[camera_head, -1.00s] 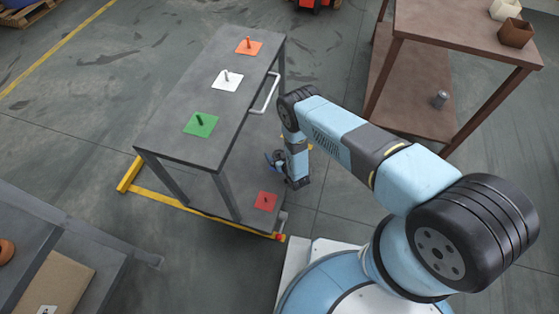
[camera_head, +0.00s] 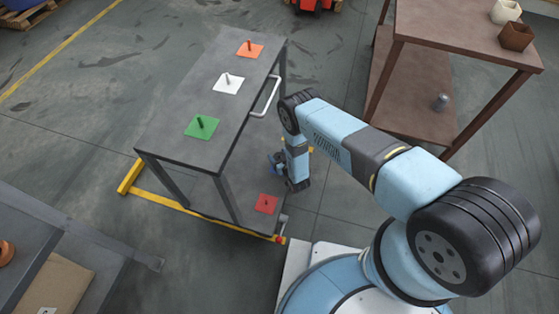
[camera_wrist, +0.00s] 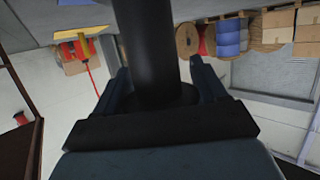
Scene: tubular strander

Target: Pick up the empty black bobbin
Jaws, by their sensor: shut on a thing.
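The black bobbin (camera_wrist: 150,45) fills the upper middle of the wrist view. Its dark barrel stands between the two fingers of my gripper (camera_wrist: 160,80), with a round dark flange close to the palm. My gripper is shut on it. In the head view my gripper (camera_head: 276,163) is low beside the grey cart, at its lower shelf, below the level of the top. I cannot make out the bobbin in the head view; the cart top and my arm cover that spot.
The cart top (camera_head: 175,125) carries orange (camera_head: 250,49), white (camera_head: 229,83) and green (camera_head: 201,127) plates with pegs. A red plate (camera_head: 266,204) is on the lower shelf. The cart's handle (camera_head: 266,98) is close to my arm. A brown table (camera_head: 450,45) stands at the right.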

